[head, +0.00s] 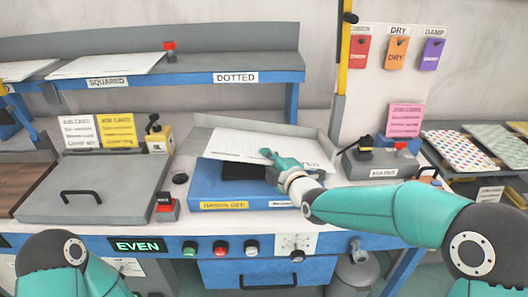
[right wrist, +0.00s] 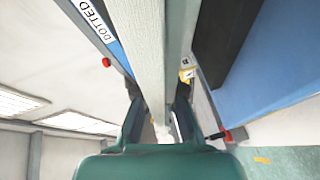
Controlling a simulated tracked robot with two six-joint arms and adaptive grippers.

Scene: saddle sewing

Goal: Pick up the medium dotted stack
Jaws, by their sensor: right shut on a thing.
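My right gripper (head: 270,156) reaches in from the right to the near edge of a pale stack (head: 240,144) with faint lines on top. The stack lies tilted over a grey tray behind the blue box. In the right wrist view, my right gripper (right wrist: 160,112) is shut on a thick pale slab (right wrist: 155,50), which matches this stack. Dots cannot be made out on it. The DOTTED label (head: 236,78) is on the shelf edge behind, and it also shows in the right wrist view (right wrist: 95,20). My left gripper is out of view; only part of that arm shows.
The blue box (head: 225,189) with a black recess lies below my right gripper. A grey lidded panel (head: 120,185) is at left, with a red switch (head: 165,204) beside it. A grey device (head: 380,165) stands at right. Patterned stacks (head: 458,150) lie on the far-right rack.

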